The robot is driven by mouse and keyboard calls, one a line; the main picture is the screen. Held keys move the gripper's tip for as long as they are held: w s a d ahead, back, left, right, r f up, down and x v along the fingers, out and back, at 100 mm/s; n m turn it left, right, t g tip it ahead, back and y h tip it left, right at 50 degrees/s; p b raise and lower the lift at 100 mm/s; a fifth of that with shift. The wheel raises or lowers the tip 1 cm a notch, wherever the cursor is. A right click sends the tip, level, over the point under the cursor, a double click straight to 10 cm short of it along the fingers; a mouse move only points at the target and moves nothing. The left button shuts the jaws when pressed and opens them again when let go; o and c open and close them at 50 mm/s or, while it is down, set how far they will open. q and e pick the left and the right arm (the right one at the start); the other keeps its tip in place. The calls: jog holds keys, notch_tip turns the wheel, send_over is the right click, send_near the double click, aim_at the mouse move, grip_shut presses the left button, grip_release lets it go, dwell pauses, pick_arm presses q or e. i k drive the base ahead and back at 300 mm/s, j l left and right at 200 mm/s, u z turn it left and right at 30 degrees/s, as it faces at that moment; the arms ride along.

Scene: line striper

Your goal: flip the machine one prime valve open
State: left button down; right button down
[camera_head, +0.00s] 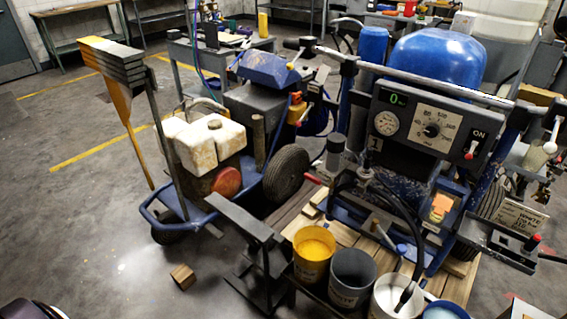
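A large blue striping machine (436,62) stands at the right on a wooden pallet. Its front panel (425,122) has a lit green display, a round gauge, a dial and a switch marked ON with a red tip (470,150). A small plate with what looks like a 1 sits at the panel's lower left. A red-handled lever (314,180) sticks out left, low on this machine; I cannot tell for sure that it is the prime valve, nor its setting.
A yellow bucket (313,247), a grey bucket (351,275) and a white bucket (396,297) with a hose stand before the machine. A dark metal stand (262,245) is left of them. A second machine carries white jugs (210,140). The left floor is mostly clear, with a wood block (183,276).

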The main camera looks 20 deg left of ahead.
aim_at(319, 182)
jog(key=i+j+u, duration=0.1)
jog(key=u, duration=0.15)
jog(key=i+u, duration=0.25)
jog(key=i+l+u, duration=0.2)
